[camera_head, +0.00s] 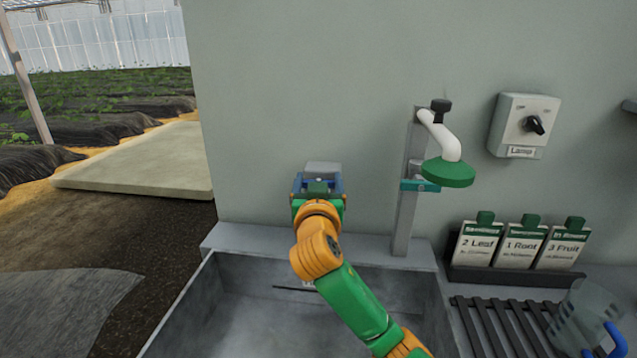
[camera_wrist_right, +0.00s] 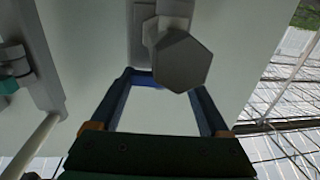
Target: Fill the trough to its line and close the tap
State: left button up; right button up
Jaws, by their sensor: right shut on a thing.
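The grey trough (camera_head: 215,300) stands below the wall. A short dark line (camera_head: 290,288) marks its inner back wall, with a small label partly hidden by my arm. I cannot make out a water surface in it. My right gripper (camera_head: 318,180) is up at the wall above the trough's back edge, shut on a grey fitting, the tap (camera_head: 323,167). In the right wrist view, the tap's hexagonal grey end (camera_wrist_right: 182,62) shows at the blue fingers (camera_wrist_right: 160,84). My gripper hides most of the tap in the head view. My left gripper is out of view.
Right of my gripper, a post (camera_head: 406,215) carries a white pipe with a green head (camera_head: 448,174). A lamp switch box (camera_head: 522,125) is on the wall. Several labelled packets stand in a rack (camera_head: 515,275). A clear jug (camera_head: 585,318) with a blue handle stands by a slatted rack (camera_head: 500,325).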

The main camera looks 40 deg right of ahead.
jog(key=n+t+y, duration=0.2)
jog(key=y, duration=0.1)
jog(key=shift+n, duration=0.3)
jog(key=n+t+y, duration=0.1)
jog(key=y, duration=0.1)
jog(key=n+t+y+p, duration=0.1)
jog(key=y, duration=0.1)
jog(key=shift+s+r+n, duration=0.15)
jog(key=shift+s+n, duration=0.25)
jog(key=shift+s+n+t+y, duration=0.2)
jog(key=shift+n+t+y, duration=0.2)
jog(key=shift+n+y, duration=0.6)
jog(key=shift+s+d+r+n+y+b, duration=0.15)
jog(key=shift+n+y+b, duration=0.6)
jog(key=shift+y, duration=0.5)
jog(key=shift+s+d+r+n+y+b, duration=0.15)
jog(key=shift+n+y+b, duration=0.45)
jog(key=shift+y+b, duration=0.5)
jog(key=shift+s+r+n+y+b, duration=0.15)
jog(key=shift+n+y+b, duration=0.55)
jog(key=shift+y, duration=0.65)
